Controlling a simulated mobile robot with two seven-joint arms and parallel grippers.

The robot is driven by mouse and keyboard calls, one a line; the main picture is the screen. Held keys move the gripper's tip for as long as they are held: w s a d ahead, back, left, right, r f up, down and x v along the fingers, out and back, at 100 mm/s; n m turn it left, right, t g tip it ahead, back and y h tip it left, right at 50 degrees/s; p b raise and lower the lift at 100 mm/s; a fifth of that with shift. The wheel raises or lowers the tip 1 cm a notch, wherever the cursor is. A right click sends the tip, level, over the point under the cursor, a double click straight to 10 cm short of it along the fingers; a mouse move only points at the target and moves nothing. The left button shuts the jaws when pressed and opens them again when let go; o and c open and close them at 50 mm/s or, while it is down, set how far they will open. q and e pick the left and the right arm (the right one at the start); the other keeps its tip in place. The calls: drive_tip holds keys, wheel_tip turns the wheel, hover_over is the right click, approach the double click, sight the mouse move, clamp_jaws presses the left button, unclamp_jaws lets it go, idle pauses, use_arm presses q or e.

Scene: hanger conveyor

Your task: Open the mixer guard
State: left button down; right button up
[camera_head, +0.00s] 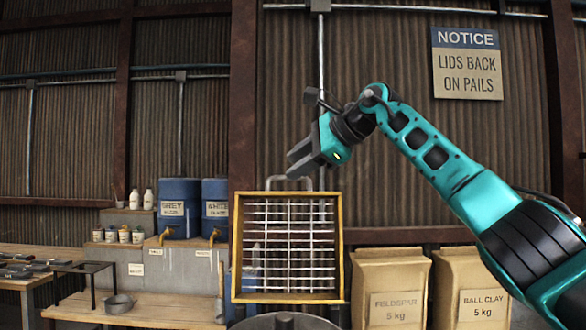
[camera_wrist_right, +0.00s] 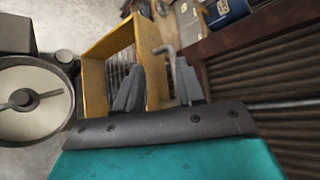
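The mixer guard (camera_head: 237,245) is a yellow frame with a wire grid. It stands upright, raised behind the mixer drum (camera_head: 285,322), whose round top shows at the bottom edge. The guard also shows in the right wrist view (camera_wrist_right: 95,75), beside the open drum (camera_wrist_right: 30,125) with its grey hub. A grey bar handle (camera_head: 308,182) rises from the guard's top edge. My right gripper (camera_head: 290,164) is just above this handle, fingers apart. In the right wrist view the handle (camera_wrist_right: 167,52) appears between or just beyond the fingers; contact cannot be told. My left gripper is out of view.
Blue containers (camera_head: 180,208) and small jars stand on a ledge at the left, above a wooden bench (camera_head: 150,308). Paper sacks (camera_head: 388,285) stand at the right. A corrugated wall with a notice sign (camera_head: 467,63) is behind.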

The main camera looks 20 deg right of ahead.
drive_tip(key=v, duration=1.1)
drive_tip(key=shift+b, duration=0.35)
drive_tip(key=shift+d, duration=0.1)
